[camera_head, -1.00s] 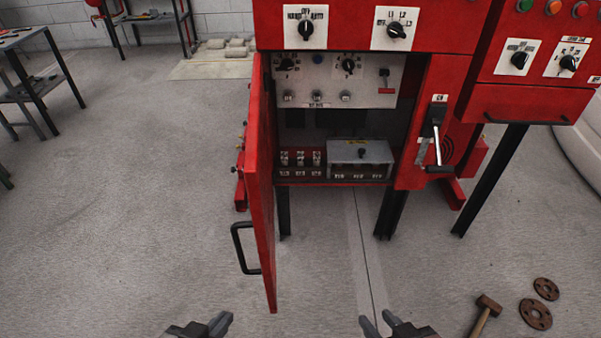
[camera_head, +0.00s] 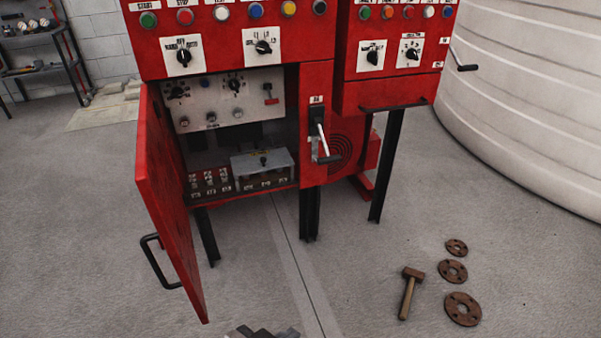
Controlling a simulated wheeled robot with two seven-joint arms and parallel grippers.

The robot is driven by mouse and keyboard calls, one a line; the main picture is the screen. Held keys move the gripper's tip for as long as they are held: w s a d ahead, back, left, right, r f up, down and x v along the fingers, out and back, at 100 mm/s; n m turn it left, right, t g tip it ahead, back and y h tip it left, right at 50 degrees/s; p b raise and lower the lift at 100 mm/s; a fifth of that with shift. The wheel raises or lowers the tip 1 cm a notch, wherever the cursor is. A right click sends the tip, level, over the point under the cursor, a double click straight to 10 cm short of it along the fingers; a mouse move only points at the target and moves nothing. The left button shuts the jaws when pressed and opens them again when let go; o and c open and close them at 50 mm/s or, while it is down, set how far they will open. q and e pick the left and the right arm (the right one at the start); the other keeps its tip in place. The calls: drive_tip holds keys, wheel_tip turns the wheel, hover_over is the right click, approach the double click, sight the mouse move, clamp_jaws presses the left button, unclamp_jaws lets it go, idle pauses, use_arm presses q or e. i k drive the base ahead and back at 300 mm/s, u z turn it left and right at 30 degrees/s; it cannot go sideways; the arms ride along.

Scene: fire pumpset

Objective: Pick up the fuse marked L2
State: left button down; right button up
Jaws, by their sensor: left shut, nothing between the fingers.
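The red cabinet (camera_head: 318,185) stands open, with its door (camera_head: 166,200) swung out to the left. On its lower shelf, at the left, sits a row of small light-coloured fuses (camera_head: 209,178). Their markings are too small to read, so I cannot tell which is L2. Beside them on the right is a grey metal box (camera_head: 262,164) with a dark knob on top. My left gripper (camera_head: 262,332) just shows at the bottom edge, shut and empty, well below and in front of the cabinet. My right gripper is not in view.
The door's black handle (camera_head: 158,262) juts out at lower left. A lever switch (camera_head: 320,140) sticks out right of the opening. A hammer (camera_head: 409,292) and brown flanges (camera_head: 453,271) lie on the floor at right. A large pale tank (camera_head: 530,100) stands behind.

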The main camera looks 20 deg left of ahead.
sight(208, 175)
drive_tip(key=z, duration=0.5)
drive_tip(key=i, duration=1.3)
drive_tip(key=u, duration=1.85)
